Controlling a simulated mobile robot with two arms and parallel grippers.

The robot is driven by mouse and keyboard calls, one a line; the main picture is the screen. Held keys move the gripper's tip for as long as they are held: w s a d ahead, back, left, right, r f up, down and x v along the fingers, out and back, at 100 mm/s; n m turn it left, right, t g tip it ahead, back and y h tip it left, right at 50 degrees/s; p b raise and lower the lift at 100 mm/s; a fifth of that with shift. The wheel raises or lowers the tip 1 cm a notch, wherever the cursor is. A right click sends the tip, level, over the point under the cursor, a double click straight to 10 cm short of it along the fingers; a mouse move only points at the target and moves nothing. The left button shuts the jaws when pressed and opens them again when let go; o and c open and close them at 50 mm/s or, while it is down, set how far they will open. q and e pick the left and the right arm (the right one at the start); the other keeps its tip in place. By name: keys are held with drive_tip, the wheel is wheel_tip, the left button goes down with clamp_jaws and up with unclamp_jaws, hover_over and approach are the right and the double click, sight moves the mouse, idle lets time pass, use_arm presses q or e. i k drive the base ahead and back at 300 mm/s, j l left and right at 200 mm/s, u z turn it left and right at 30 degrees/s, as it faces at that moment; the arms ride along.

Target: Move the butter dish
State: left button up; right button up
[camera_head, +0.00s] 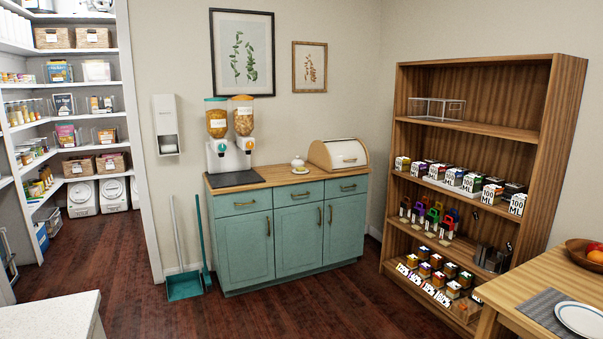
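A small white lidded dish, which looks like the butter dish (299,165), sits on the wooden top of the teal cabinet (258,180). It stands just left of a cream bread box (339,154) with a wooden base, and right of a double cereal dispenser (229,135). Its lid appears to be on. Neither of my grippers shows in the head view.
A wooden shelf unit (567,110) with rows of small boxes stands at the right; its top tier holds a clear container (436,108). A wooden table (560,270) with a plate (581,319) is at front right. A white counter corner (50,317) is at front left. Open floor lies between.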

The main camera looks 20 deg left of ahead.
sight(300, 170)
drive_tip(key=i+j+u, duration=0.25)
drive_tip(key=i, duration=0.85)
drive_tip(key=i+u, duration=0.3)
drive_tip(key=i, duration=0.8)
